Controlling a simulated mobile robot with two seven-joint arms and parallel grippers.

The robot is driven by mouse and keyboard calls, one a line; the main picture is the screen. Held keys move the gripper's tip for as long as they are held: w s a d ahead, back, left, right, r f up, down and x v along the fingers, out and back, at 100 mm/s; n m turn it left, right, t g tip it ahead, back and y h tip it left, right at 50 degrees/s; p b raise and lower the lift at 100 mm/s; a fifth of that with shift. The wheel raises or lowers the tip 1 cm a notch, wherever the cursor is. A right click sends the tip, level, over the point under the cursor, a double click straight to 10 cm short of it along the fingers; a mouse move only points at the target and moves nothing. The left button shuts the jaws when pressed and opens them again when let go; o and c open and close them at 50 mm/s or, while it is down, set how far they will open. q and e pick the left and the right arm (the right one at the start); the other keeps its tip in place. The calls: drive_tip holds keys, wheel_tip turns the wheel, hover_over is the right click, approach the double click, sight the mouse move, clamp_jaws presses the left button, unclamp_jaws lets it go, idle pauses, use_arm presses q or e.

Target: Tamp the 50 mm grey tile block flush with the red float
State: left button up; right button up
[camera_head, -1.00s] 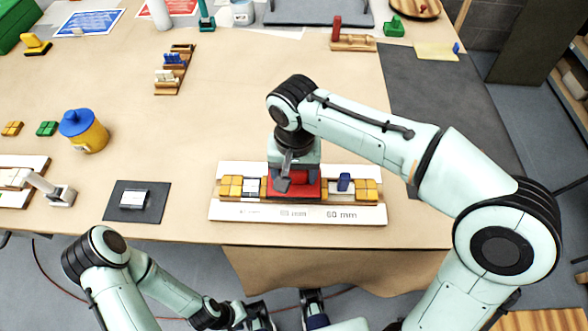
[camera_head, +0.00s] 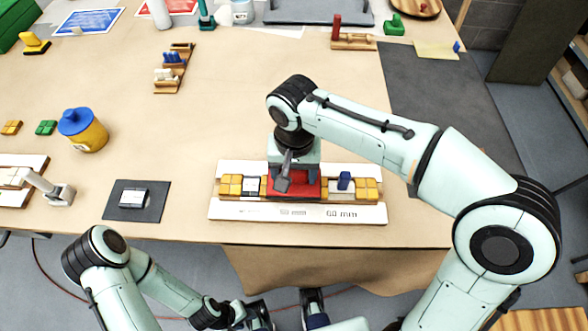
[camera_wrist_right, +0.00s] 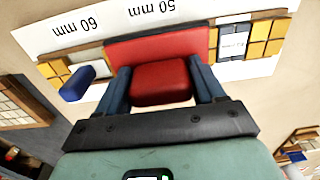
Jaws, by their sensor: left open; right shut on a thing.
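The red float (camera_head: 291,189) lies on the mosaic panel (camera_head: 235,210) at the table's front edge. My right gripper (camera_head: 293,176) is shut on the float's red grip from above. The right wrist view shows the red grip (camera_wrist_right: 160,82) between two blue fingers, with the float's plate (camera_wrist_right: 140,47) beyond it. The plate covers the middle of the panel's tile row, by the "50 mm" label. I cannot make out the 50 mm grey tile block; it may be hidden under the float. My left gripper (camera_head: 286,314) is open and empty below the table's front edge, partly cut off.
A small blue piece (camera_head: 345,181) stands on the panel right of the float. Yellow tiles (camera_head: 231,186) sit at both row ends. Left are a dark mat (camera_head: 155,209) with a pale block and a blue-lidded yellow jar (camera_head: 86,133). The table's middle is clear.

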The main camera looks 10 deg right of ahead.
use_arm(q)
drive_tip(key=shift+s+f+b, duration=0.1)
drive_tip(key=shift+f+b, duration=0.2)
use_arm(e)
drive_tip(key=shift+f, duration=0.5)
use_arm(q)
drive_tip(key=shift+r, duration=0.2)
use_arm(e)
drive_tip(key=shift+s+f, duration=0.1)
drive_tip(key=shift+f, duration=0.2)
idle(1.2)
wheel_tip(320, 180, up, 4)
drive_tip(key=p, duration=0.3)
drive_tip(key=shift+p, duration=0.3)
drive_tip(key=shift+r+p, duration=1.3)
drive_tip(key=shift+r, duration=0.5)
use_arm(q)
wheel_tip(320, 180, up, 6)
drive_tip(key=w, duration=0.2)
drive_tip(key=shift+w, duration=0.25)
